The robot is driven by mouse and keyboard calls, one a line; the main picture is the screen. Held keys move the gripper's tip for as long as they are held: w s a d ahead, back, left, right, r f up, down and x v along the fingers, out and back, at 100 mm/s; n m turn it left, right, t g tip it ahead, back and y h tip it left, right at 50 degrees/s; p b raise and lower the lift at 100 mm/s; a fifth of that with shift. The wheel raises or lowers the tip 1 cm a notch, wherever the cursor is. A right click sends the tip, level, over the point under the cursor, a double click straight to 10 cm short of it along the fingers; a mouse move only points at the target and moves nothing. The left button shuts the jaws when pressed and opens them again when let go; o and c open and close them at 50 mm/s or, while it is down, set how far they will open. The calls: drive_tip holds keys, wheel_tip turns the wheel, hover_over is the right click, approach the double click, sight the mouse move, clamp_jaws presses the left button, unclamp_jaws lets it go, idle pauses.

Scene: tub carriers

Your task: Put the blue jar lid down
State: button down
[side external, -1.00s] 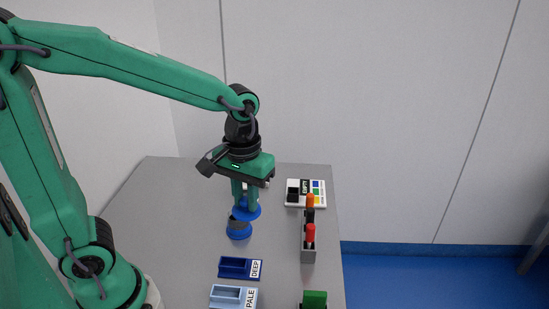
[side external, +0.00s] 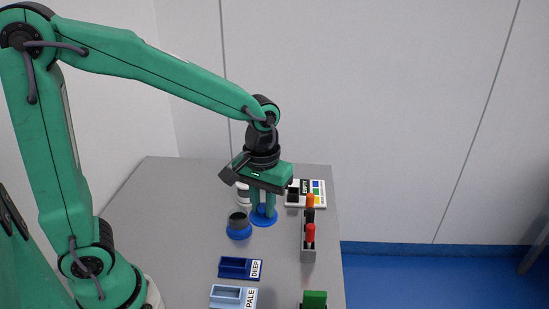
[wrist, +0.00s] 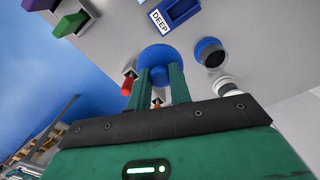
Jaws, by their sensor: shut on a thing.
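The blue jar lid (side external: 265,219) is a round blue disc at the tips of my gripper (side external: 263,209). My gripper is shut on it, with the fingers pointing down. In the wrist view the lid (wrist: 155,56) shows just beyond the green fingertips (wrist: 160,72). The lid is low over the grey table; I cannot tell whether it touches. An open, dark-mouthed jar with a blue base (side external: 239,231) stands just left of the lid, apart from it. It also shows in the wrist view (wrist: 204,61).
A grey rack (side external: 308,252) with red and orange-topped items stands to the right. Dark blue DEEP (side external: 234,267) and light blue PALE (side external: 226,292) trays lie in front. A white item (side external: 243,194) stands behind the jar. A card with coloured squares (side external: 320,186) lies at the back right.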

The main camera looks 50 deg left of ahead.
drive_tip(key=w+d+f, duration=0.3)
drive_tip(key=w+f, duration=0.1)
drive_tip(key=w+a+f, duration=0.2)
drive_tip(key=a, duration=0.1)
drive_tip(key=w+a+f, duration=0.2)
drive_tip(key=a, duration=0.1)
drive_tip(key=w+a+f, duration=0.2)
drive_tip(key=a+f, duration=0.1)
drive_tip(key=a, duration=0.1)
idle(0.4)
drive_tip(key=shift+s, duration=0.1)
drive_tip(key=shift+f, duration=1.95)
drive_tip(key=shift+f, duration=0.1)
drive_tip(key=c, duration=1.3)
unclamp_jaws()
